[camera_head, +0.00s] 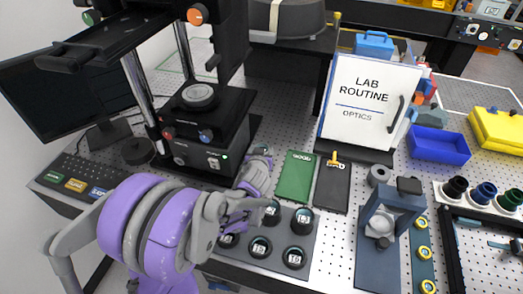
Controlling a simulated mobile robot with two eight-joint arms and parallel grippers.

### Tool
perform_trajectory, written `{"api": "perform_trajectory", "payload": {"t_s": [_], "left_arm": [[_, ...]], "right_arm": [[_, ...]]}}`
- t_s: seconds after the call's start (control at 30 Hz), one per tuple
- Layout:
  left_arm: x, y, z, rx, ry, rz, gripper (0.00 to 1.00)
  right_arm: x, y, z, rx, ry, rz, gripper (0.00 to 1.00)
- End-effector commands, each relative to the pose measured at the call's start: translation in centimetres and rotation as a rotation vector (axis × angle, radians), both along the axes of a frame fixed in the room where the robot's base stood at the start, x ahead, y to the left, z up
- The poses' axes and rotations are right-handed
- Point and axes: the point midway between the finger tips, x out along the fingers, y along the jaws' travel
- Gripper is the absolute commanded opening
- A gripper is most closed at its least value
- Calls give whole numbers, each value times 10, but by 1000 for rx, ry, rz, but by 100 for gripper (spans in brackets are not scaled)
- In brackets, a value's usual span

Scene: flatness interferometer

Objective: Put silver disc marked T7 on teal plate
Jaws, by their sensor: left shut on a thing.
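My left arm comes in from the left, and its purple and grey left gripper (262,154) reaches beyond the disc tray, close to the instrument's right side. It is shut on a small disc, largely hidden by the gripper; its marking cannot be read. A bit of teal shows at the fingertips, and I cannot tell whether it is the teal plate or the disc's rim. Several dark round pieces with pale labelled tops, such as one at the right (302,220), sit in the grey tray (312,243); their labels are too small to read surely. My right gripper is not in view.
The black interferometer (215,160) with a round stage (199,95) stands behind the gripper. A green board (295,177) and a dark clipboard (332,188) lie right of it. A blue-grey fixture (385,225), a "LAB ROUTINE" sign (365,100) and a blue bin (440,147) stand farther right.

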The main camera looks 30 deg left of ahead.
Motion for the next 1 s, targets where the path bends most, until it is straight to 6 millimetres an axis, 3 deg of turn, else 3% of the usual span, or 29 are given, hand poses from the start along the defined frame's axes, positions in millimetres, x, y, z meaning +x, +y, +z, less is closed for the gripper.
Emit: {"api": "perform_trajectory", "payload": {"t_s": [0.1, 0.13, 0.2, 0.57, 0.77, 1.0], "left_arm": [[0, 0, -3, 0, 0, 0, 9], [0, 0, -3, 0, 0, 0, 70], [0, 0, -2, 0, 0, 0, 80], [-1, -1, 2, 0, -1, 0, 80], [-24, -11, 14, -1, -1, 0, 80], [-64, -30, 37, 0, -1, -2, 80]], "right_arm": [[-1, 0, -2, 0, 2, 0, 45], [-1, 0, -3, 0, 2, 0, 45], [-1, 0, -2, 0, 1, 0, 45], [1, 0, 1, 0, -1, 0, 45], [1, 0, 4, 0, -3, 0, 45], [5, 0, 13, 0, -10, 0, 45]]}}
